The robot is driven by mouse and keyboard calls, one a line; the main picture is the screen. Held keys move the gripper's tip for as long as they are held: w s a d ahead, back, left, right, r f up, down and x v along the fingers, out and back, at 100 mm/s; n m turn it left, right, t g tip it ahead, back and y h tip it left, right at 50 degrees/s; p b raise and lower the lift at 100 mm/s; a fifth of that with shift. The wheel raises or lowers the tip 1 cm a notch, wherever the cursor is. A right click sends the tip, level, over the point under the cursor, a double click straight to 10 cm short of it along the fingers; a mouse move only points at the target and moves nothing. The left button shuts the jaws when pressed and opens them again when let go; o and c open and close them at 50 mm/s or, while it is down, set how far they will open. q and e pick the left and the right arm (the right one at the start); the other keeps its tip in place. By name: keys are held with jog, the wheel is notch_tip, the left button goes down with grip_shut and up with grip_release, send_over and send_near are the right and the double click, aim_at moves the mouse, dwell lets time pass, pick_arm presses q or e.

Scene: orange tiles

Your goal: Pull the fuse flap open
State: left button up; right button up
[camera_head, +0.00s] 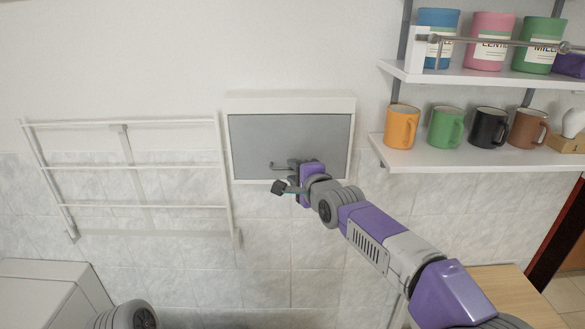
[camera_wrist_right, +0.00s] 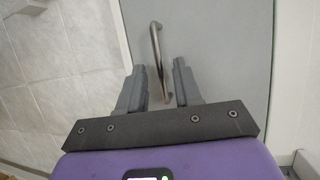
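The fuse flap (camera_head: 270,135) is a flat grey panel in a white wall box (camera_head: 290,103), and it looks closed. A thin metal bar handle (camera_head: 278,166) sits low on the flap. My right gripper (camera_head: 293,165) is at the lower part of the flap, beside the handle. In the right wrist view, the two fingers of the right gripper (camera_wrist_right: 161,82) stand apart with the lower part of the handle (camera_wrist_right: 156,50) seen between them. Gaps show on both sides of the bar; I cannot tell how deep it sits. My left gripper is not in view.
A white wall rack (camera_head: 130,165) hangs left of the box. On the right, shelves (camera_head: 470,155) hold several mugs and canisters. A white cabinet (camera_head: 50,290) stands at lower left and a wooden top (camera_head: 505,290) at lower right. The wall below the box is clear.

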jog(key=shift+x, duration=0.85)
jog(key=shift+c, duration=0.2)
grip_shut()
dwell(0.7)
